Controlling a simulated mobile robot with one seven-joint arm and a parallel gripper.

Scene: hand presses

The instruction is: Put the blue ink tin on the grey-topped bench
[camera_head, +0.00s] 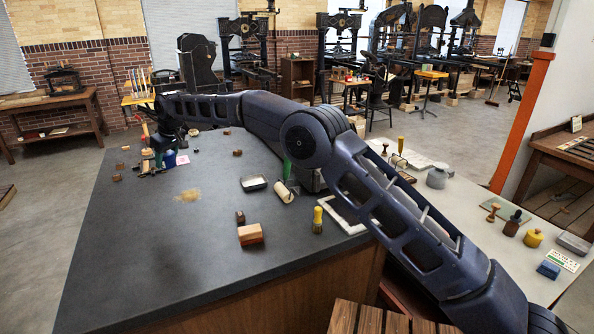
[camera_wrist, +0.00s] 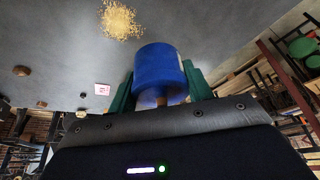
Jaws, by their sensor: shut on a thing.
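The blue ink tin (camera_head: 170,160) is at the far left part of the grey-topped bench (camera_head: 130,260). In the wrist view the blue tin (camera_wrist: 160,70) sits between the green fingers of my gripper (camera_wrist: 160,92), which is shut on it. In the head view my gripper (camera_head: 164,150) reaches down over the far end of the bench, partly hiding what is around it. I cannot tell whether the tin's base touches the grey top (camera_wrist: 50,35) or hangs just above it.
A pink card (camera_head: 182,160) and several small brown pieces lie near the tin. The bench's left front is clear.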

